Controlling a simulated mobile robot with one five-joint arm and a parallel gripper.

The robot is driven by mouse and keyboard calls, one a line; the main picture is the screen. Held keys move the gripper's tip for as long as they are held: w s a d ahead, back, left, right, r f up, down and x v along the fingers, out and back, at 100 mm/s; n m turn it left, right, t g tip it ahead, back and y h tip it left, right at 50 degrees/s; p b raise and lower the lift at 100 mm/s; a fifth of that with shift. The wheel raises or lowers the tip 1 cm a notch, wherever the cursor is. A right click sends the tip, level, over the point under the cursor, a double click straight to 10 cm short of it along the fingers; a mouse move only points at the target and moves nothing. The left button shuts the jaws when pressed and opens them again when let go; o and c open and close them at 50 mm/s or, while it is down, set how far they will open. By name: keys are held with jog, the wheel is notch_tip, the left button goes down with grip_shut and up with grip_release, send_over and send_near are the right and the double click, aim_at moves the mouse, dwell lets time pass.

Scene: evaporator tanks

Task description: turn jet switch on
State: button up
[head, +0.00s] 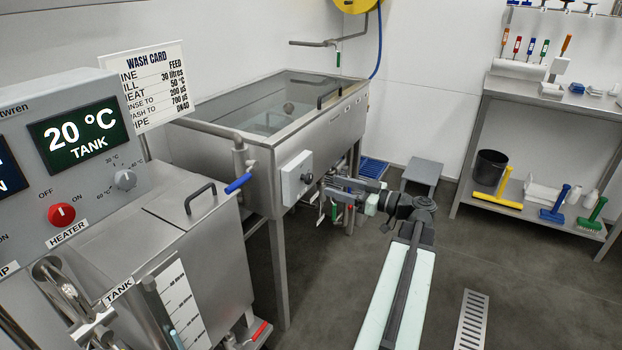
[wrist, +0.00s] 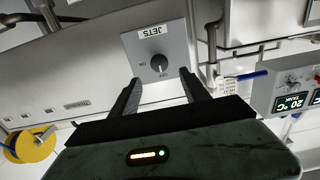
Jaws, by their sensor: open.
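The jet switch is a grey box (head: 293,181) with a dark round knob (head: 306,179) on the front of the long steel wash tank. In the wrist view the box (wrist: 134,47) carries a JETS label and ON and OFF marks, and the knob (wrist: 159,62) shows a small pale mark that seems to be on the OFF side. My gripper (head: 326,187) is just right of the box in the head view. In the wrist view its two fingers (wrist: 160,77) are open and empty, with the knob lying between and just beyond their tips. No contact shows.
A steel wash tank (head: 330,135) stands behind the switch, with pipes beneath it. A blue-handled valve (head: 238,183) is left of the box. A heater panel (head: 95,180) and lidded tank (head: 185,235) stand at the left.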

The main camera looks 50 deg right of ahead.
aim_at(311, 178)
jog(key=x, duration=0.7)
jog(key=shift+w, duration=0.35)
grip_shut()
